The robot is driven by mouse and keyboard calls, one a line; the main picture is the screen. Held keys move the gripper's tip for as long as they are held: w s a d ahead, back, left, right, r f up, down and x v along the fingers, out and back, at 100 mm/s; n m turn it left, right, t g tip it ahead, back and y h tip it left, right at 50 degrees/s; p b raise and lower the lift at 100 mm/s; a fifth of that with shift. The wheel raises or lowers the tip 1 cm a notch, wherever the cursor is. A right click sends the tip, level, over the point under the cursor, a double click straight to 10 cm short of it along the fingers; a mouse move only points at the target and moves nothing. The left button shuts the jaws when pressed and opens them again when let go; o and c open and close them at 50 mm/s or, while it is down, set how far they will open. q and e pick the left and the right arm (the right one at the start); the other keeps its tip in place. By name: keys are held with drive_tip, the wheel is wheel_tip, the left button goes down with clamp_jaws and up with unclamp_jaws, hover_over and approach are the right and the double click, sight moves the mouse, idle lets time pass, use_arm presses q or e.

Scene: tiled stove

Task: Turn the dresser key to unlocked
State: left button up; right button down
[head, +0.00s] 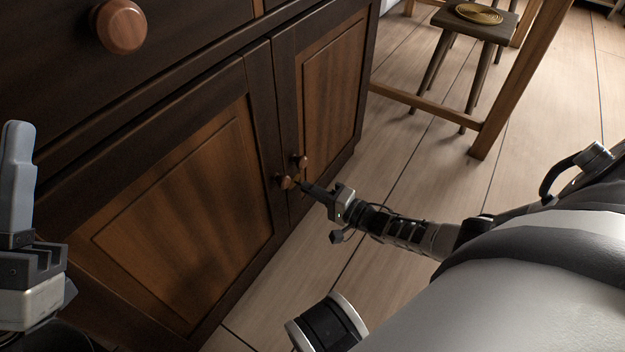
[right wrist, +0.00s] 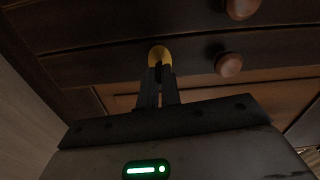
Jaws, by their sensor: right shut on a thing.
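A brass-yellow key (right wrist: 159,55) shows at the dresser front in the right wrist view. My right gripper (head: 303,186) is shut on the key, and its two dark fingers (right wrist: 158,82) meet at it. In the head view the key is mostly hidden by the fingertips. I cannot tell how far it is turned. My left gripper (head: 18,185) is at the left edge, partly cut off.
A drawer knob (head: 121,26) sticks out at the upper left. A stool (head: 478,20) with a gold plate (head: 479,13) and a wooden table leg (head: 520,80) stand at the upper right. The tiled floor (head: 420,150) beside the dresser is open.

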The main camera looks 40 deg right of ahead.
drive_tip(key=shift+n, duration=8.2)
drive_tip(key=c, duration=1.6)
unclamp_jaws()
